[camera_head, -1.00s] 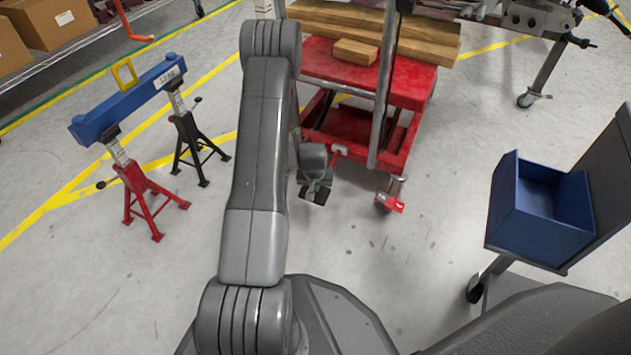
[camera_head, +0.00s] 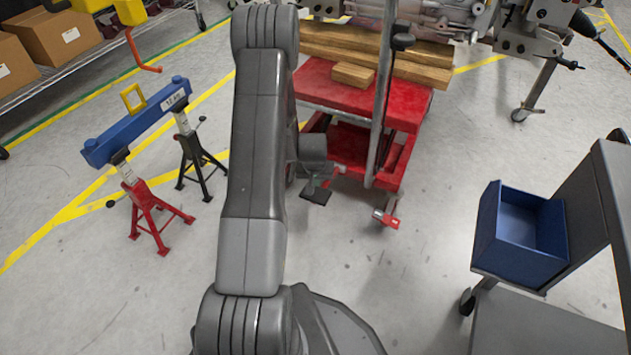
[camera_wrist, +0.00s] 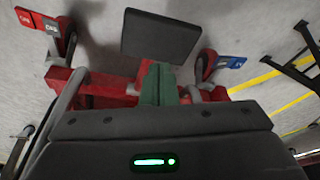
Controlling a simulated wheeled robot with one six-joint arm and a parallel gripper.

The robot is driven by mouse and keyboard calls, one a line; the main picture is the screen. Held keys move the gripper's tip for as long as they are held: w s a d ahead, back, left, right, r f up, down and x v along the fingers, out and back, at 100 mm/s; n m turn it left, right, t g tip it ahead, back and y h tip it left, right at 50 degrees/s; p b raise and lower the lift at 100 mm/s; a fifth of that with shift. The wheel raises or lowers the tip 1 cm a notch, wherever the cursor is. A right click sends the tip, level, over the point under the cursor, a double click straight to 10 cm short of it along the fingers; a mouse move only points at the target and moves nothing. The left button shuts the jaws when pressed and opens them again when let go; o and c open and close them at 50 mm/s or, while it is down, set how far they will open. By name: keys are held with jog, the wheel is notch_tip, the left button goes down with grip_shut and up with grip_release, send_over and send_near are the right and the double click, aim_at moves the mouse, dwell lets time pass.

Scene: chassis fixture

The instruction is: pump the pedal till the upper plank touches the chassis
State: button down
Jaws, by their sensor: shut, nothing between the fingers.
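A red lift table (camera_head: 395,112) stands upper middle in the head view. Stacked wooden planks (camera_head: 420,74) lie on it, under the grey chassis (camera_head: 425,14); I cannot tell whether the upper plank touches it. A black pedal pad (camera_head: 316,194) sticks out low at the table's near side. It also shows at the top middle of the wrist view (camera_wrist: 160,36). My gripper (camera_wrist: 158,84) is shut and empty, its green fingers close to the pad's edge in the wrist view. I cannot tell whether they touch it. My arm hides part of the table.
A red-tagged caster (camera_head: 386,217) stands right of the pedal; a blue-tagged one (camera_wrist: 232,62) shows in the wrist view. Jack stands (camera_head: 158,210) with a blue beam (camera_head: 140,118) are left. A cart with a blue bin (camera_head: 520,235) is right. Floor between is clear.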

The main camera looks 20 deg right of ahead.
notch_tip(320, 180, down, 13)
jog(key=b, duration=0.7)
notch_tip(320, 180, up, 14)
jog(key=p, duration=0.7)
jog(key=shift+f+p, duration=0.1)
jog(key=shift+p, duration=0.3)
jog(key=shift+f, duration=0.1)
notch_tip(320, 180, down, 13)
jog(key=b, duration=0.8)
notch_tip(320, 180, up, 13)
jog(key=p, duration=0.8)
jog(key=shift+r, duration=0.4)
